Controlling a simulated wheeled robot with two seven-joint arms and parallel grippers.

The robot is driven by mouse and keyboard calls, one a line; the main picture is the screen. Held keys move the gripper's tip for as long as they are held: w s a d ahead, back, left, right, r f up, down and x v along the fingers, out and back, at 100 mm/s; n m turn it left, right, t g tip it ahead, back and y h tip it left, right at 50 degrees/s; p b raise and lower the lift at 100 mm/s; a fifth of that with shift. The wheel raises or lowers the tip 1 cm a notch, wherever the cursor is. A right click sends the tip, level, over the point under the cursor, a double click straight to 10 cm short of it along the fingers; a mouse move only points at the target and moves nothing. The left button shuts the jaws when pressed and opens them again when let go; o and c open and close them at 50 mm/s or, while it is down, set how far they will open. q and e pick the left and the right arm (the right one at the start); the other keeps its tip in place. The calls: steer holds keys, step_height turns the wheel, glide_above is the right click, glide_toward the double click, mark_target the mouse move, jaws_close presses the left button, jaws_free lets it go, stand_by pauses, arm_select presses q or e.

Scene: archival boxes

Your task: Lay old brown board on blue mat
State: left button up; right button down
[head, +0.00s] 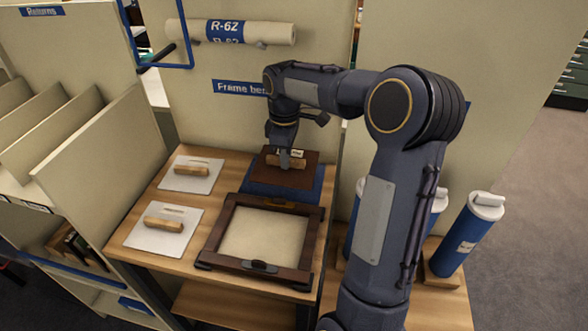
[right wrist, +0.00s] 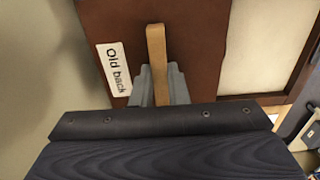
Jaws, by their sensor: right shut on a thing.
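The old brown board (head: 303,172) is a dark brown panel with a tan wooden handle (right wrist: 156,50) and a white label reading "Old back" (right wrist: 113,70). My right gripper (head: 285,162) is shut on this handle; its fingers show on both sides of it in the right wrist view (right wrist: 158,88). The board is over the back part of the blue mat (head: 258,191), whose front and right edges show. I cannot tell whether the board touches the mat. My left gripper is not in view.
An empty-looking dark wooden frame (head: 212,240) lies in front of the mat. Two white plates with tan handles, one behind (head: 205,182) and one in front (head: 140,240), lie at left on the table. A panel wall rises behind; blue tubes (head: 460,243) stand right.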

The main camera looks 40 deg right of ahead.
mark_target(294, 161)
steer(key=d+f, duration=0.3)
steer(key=f, duration=0.1)
steer(key=shift+w, duration=0.3)
steer(key=shift+d+f, duration=0.15)
steer(key=shift+f, duration=1.45)
steer(key=shift+f+b, duration=0.2)
steer(key=shift+b, duration=0.1)
steer(key=c, duration=1.4)
jaws_free()
